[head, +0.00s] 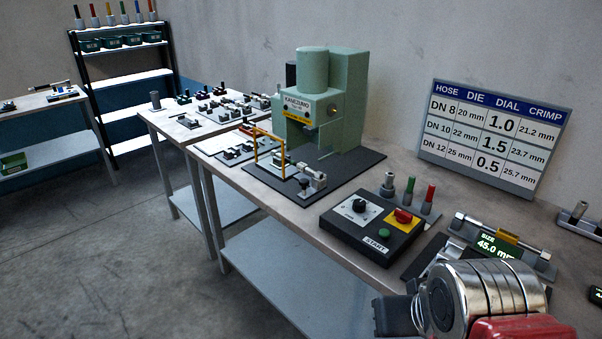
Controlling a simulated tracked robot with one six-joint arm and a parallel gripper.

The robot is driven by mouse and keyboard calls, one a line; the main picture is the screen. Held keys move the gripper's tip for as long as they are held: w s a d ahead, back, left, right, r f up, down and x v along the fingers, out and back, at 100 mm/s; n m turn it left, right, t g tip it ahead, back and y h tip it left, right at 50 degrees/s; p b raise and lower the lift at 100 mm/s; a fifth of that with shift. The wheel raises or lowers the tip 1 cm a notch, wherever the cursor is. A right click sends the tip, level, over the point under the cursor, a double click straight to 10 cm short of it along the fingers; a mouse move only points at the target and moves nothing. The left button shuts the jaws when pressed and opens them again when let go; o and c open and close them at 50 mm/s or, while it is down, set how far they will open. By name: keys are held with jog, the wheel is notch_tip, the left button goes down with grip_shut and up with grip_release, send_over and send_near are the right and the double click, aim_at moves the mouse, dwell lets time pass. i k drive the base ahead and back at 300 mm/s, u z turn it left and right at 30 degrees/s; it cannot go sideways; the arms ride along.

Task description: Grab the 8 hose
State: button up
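No hose that I can read as an 8 shows. The chart (493,135) at the right has a DN 8 row reading 20 mm, 1.0 and 21.2 mm. Several upright rods with coloured bands (110,12) stand on top of the black rack at the far left; I cannot tell whether they are hoses. Three short upright pieces, grey, green (409,190) and red (429,198), stand behind the control box. A silver and red part of my arm fills the bottom right. I see no fingertips of my gripper.
A green press (322,100) stands on the near bench, with a yellow guard frame before it. The control box (372,225) and a gauge reading 45.0 (495,246) lie nearer. The black rack (125,75) and another table (45,100) stand left. The grey floor (110,245) is clear.

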aim_at(303, 167)
jog(key=k, duration=1.2)
jog(key=u, duration=0.25)
jog(key=i, duration=0.7)
jog(key=u, duration=0.7)
jog(key=i, duration=1.8)
